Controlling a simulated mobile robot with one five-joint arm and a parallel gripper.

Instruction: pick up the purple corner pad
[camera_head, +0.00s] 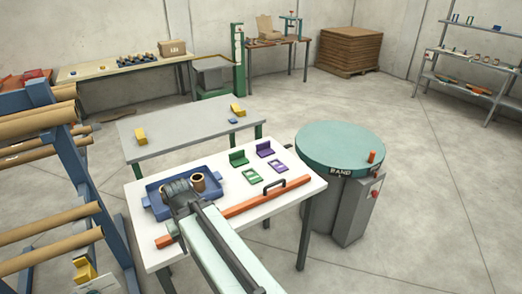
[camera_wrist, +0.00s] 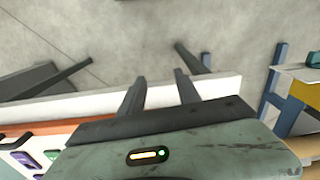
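The purple corner pad (camera_head: 264,148) is a small L-shaped piece standing on the white table (camera_head: 310,184), towards its far right side. A green corner pad (camera_head: 238,157) stands to its left. My gripper (camera_head: 178,188) is over the left part of the table, by the blue tray, well to the left of the purple pad. In the wrist view my gripper (camera_wrist: 160,88) has its two dark fingers apart with nothing between them. The wrist view shows small purple and green flat pieces at its lower left; the upright purple pad cannot be made out there.
The blue tray (camera_head: 154,201) holds brown cores (camera_head: 197,182). Flat green (camera_head: 252,176) and purple (camera_head: 277,166) cards lie before the pads. An orange bar (camera_head: 245,207) with a black handle (camera_head: 274,186) crosses the table in front. A round green turntable (camera_head: 341,147) stands right.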

